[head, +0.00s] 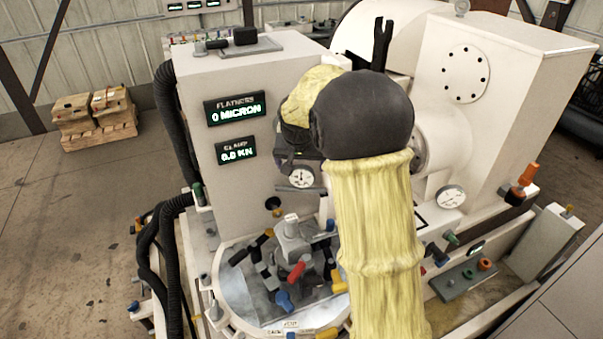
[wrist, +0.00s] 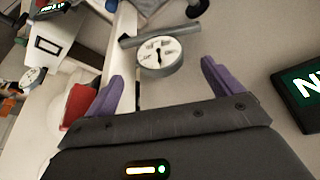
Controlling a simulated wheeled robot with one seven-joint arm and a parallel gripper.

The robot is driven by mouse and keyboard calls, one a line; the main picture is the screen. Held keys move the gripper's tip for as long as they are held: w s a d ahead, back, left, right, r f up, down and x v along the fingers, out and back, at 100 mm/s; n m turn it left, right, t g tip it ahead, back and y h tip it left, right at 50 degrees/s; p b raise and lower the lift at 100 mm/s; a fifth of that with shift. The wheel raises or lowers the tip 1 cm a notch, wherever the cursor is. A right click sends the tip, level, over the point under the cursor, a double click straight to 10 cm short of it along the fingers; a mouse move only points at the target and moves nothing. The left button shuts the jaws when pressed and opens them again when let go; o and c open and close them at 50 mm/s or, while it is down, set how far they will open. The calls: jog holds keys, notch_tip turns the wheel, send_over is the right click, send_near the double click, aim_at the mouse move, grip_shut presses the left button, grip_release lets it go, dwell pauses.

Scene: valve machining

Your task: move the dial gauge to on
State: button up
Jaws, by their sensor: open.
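The dial gauge (wrist: 159,52) is a small white round face with a dark needle, joined to a grey cylindrical bar. In the wrist view it lies just beyond my gripper (wrist: 162,69), between and ahead of the two purple fingers. The fingers are spread apart and hold nothing. In the head view a white dial (head: 301,178) shows just below my gripper's dark body, beside the machine's front panel; it appears to be the same gauge. My yellow-sleeved arm hides much of the area to its right. No on marking can be read.
Displays read flatness 0 micron (head: 235,108) and clamp 0.0 kN (head: 236,150). A round table (head: 253,300) below carries clamps and coloured handles. A second dial (head: 450,197) sits at right. Black hoses (head: 172,120) run down the left side. A pallet of boxes stands on the floor.

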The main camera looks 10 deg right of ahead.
aim_at(301, 173)
jog(key=p+x, duration=0.3)
jog(key=x, duration=0.5)
jog(key=shift+f, duration=0.15)
jog(key=shift+c, duration=0.2)
jog(key=c, duration=1.3)
jog(key=shift+c, duration=0.2)
